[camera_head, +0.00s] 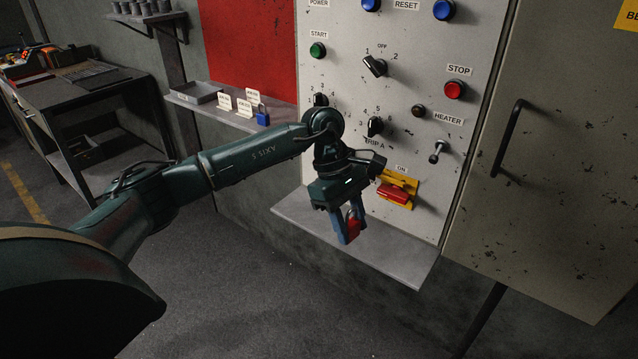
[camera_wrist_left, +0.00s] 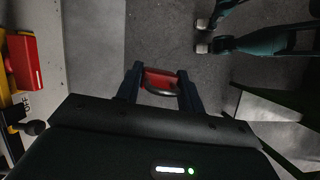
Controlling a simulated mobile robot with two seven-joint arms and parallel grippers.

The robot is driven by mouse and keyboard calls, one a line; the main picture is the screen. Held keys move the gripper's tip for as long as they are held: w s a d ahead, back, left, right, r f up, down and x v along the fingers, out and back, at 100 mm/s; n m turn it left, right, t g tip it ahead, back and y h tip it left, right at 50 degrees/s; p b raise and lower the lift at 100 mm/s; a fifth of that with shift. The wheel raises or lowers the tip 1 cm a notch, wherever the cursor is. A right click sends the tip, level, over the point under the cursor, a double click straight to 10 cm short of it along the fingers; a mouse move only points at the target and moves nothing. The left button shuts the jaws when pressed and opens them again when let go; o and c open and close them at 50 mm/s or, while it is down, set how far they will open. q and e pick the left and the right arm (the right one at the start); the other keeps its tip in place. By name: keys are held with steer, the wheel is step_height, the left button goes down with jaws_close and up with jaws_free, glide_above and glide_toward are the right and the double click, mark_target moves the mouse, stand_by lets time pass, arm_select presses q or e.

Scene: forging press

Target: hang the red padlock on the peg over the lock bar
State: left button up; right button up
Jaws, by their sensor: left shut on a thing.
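My left gripper (camera_head: 350,226) is shut on the red padlock (camera_head: 354,229) and points down in front of the control panel. In the left wrist view the padlock (camera_wrist_left: 160,79) sits between the two fingers, its dark curved shackle on the near side. A red handle (camera_head: 396,195) on a yellow plate (camera_head: 405,181) is on the lower panel, just right of the gripper and apart from the padlock. The yellow plate also shows at the left edge of the left wrist view (camera_wrist_left: 4,88). A metal peg-like part (camera_head: 438,151) stands out above right. I cannot make out the lock bar clearly.
A grey ledge (camera_head: 400,258) juts out below the panel, under the gripper. Knobs and buttons cover the panel above. A small shelf (camera_head: 190,95) at the left holds tags and a blue padlock (camera_head: 263,116). A cabinet door with a black handle (camera_head: 509,138) is at the right.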

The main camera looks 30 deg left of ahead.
arm_select(q)
steer(key=w+a+n+t+y, duration=0.4)
steer(key=w+a+n, duration=0.4)
steer(key=n, duration=1.1)
steer(key=a+t, duration=0.1)
steer(key=a, duration=0.3)
steer(key=shift+a+f, duration=0.15)
steer(key=shift+a, duration=0.2)
arm_select(e)
steer(key=shift+w+a+r, duration=0.15)
steer(key=shift+w+a, duration=0.05)
steer(key=shift+a, duration=0.05)
arm_select(q)
steer(key=shift+d, duration=0.1)
